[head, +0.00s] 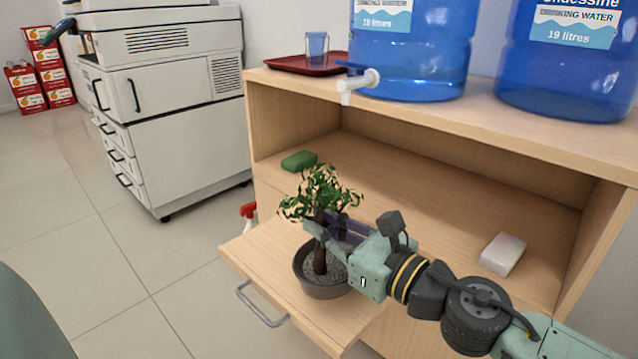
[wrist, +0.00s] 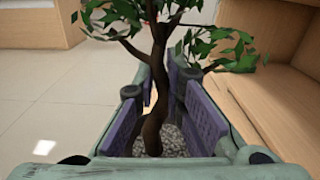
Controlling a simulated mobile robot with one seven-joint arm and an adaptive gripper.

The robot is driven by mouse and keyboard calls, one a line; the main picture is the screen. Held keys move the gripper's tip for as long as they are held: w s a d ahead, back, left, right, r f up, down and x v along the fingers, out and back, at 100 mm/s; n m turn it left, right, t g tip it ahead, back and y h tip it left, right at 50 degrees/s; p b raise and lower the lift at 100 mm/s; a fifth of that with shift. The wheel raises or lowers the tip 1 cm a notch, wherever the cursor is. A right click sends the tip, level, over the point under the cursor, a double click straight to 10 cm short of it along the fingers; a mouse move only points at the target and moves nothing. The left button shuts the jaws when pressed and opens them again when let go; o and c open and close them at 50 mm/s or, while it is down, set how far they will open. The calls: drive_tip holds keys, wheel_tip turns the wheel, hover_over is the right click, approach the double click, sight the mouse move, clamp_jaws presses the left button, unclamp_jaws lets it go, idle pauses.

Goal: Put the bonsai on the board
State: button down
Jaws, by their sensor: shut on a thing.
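The bonsai (head: 321,190) has green leaves, a brown trunk and a dark round pot (head: 318,288) with grey gravel. It stands roughly upright. My gripper (head: 330,228) reaches in from the right and is shut on its trunk, above the pot. In the wrist view the trunk (wrist: 154,110) rises between the purple finger pads, and the pot's rim is hidden. The pale wooden board (head: 252,258), with a metal handle on its front, sticks out from the cabinet. The pot appears over the board; I cannot tell whether it touches.
A green sponge (head: 299,161) and a pale block (head: 503,254) lie on the shelf. Above are a red tray (head: 295,65) with a cup (head: 316,47) and two blue water bottles (head: 408,75). A red-topped item (head: 248,211) stands behind the board. Floor at left is open.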

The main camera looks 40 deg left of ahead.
drive_tip(key=shift+s+a+r+p, duration=0.1)
drive_tip(key=shift+a+r+p, duration=0.2)
drive_tip(key=shift+p, duration=0.25)
drive_tip(key=w+a+f+b, duration=0.2)
drive_tip(key=w+a+f, duration=0.3)
drive_tip(key=w+a, duration=0.3)
drive_tip(key=shift+w+a+f, duration=0.2)
drive_tip(key=shift+w, duration=0.9)
drive_tip(key=shift+f+b, duration=0.2)
drive_tip(key=shift+b, duration=0.15)
drive_tip(key=c, duration=1.7)
unclamp_jaws()
